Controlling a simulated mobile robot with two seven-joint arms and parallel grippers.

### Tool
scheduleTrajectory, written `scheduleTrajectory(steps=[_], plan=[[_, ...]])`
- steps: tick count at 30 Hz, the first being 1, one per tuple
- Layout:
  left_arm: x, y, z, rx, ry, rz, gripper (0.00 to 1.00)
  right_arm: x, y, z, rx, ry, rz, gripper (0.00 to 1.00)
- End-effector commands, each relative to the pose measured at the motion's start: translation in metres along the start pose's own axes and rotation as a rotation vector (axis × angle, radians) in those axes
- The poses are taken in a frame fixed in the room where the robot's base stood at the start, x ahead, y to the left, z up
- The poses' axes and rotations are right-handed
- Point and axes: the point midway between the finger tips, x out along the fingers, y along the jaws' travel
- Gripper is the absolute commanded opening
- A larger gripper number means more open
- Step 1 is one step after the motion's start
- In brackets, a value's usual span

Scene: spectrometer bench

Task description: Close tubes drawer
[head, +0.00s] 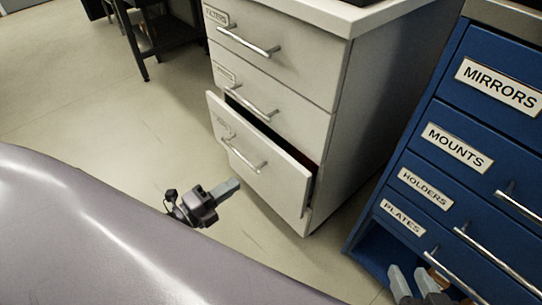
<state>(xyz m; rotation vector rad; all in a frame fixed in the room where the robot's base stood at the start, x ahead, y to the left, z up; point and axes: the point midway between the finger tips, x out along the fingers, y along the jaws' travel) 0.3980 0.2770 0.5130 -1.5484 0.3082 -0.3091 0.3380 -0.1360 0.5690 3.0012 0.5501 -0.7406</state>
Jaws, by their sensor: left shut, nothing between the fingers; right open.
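The bottom drawer (265,170) of the white cabinet stands partly open, with a dark gap along its top edge. It has a silver bar handle (243,158) and a label too faint to read, so I cannot confirm it is the tubes drawer. My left gripper (232,187) is shut and empty. It appears just in front of the drawer's lower left part in the picture; I cannot tell whether it touches. My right gripper (414,281) is open at the bottom right, in front of the blue cabinet and partly cut off by the picture's edge.
The white cabinet's two upper drawers (270,55) look shut. The blue cabinet (455,130) on the right has drawers marked mirrors, mounts, holders and plates. Pale floor (100,110) is free at the left. A dark-legged table (140,50) stands at the back.

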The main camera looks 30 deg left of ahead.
Motion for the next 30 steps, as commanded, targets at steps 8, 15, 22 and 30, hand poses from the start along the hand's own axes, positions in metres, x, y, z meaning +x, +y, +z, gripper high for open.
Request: scheduleTrajectory(steps=[8,15,22,30], plan=[[0.054,0.001,0.001,0.001,0.0,-0.004,0.0,0.006,-0.007,0.006,0.038,0.003,-0.031,0.43],[0.096,0.001,0.0,-0.001,0.0,-0.003,0.0,0.012,-0.015,0.005,0.07,0.018,-0.062,0.43],[0.12,0.001,0.0,-0.001,-0.001,-0.001,0.0,0.016,-0.017,-0.001,0.09,0.038,-0.079,0.43],[0.126,0.0,0.0,-0.001,-0.001,0.001,0.0,0.016,-0.017,-0.002,0.095,0.039,-0.084,0.43]])
